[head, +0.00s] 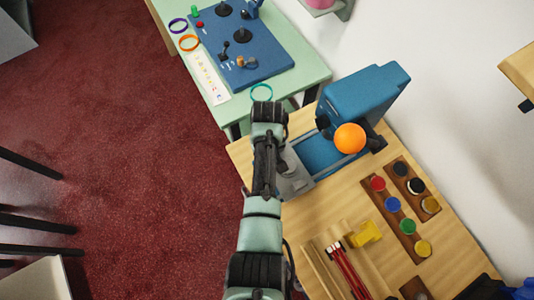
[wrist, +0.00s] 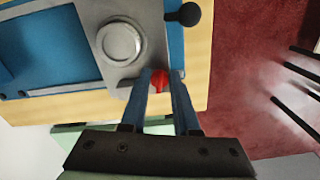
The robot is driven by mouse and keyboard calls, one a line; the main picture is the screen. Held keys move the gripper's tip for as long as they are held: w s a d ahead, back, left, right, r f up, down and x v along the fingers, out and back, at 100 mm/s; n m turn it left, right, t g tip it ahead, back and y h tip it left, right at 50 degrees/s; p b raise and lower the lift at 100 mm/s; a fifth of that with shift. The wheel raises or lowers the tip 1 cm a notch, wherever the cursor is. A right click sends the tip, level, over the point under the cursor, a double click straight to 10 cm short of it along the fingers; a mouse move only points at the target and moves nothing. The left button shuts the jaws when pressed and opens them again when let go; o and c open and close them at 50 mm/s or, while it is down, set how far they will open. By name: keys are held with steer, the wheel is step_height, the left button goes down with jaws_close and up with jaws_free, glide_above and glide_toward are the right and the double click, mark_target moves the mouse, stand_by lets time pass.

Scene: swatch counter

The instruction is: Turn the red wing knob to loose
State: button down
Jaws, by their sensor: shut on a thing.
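The red wing knob (wrist: 160,79) shows in the wrist view between my fingertips, at the lower edge of a grey plate (wrist: 147,10) on the blue machine (wrist: 45,45). My gripper (wrist: 162,78) is shut on the red knob, one finger on each side. A round grey dial (wrist: 121,43) lies just up and left of the knob. In the head view my wrist hides the knob, and my fingers cannot be made out. The blue machine (head: 362,92) stands there to the right of my wrist, its grey plate (head: 296,180) partly behind my arm. Any loose marking cannot be read.
An orange ball (head: 349,138) sits on the machine. A black ball-ended lever (wrist: 188,14) is close to the knob. The wooden counter (head: 345,205) also holds coloured pots, a yellow object (head: 366,234) and red sticks (head: 346,272). A green table (head: 310,67) stands beyond.

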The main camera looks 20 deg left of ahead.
steer(key=shift+w+r+n, duration=0.1)
steer(key=shift+n, duration=0.6)
steer(key=c, duration=0.7)
jaws_free()
steer(key=shift+o, duration=0.2)
step_height(320, 180, up, 13)
steer(key=b, duration=0.1)
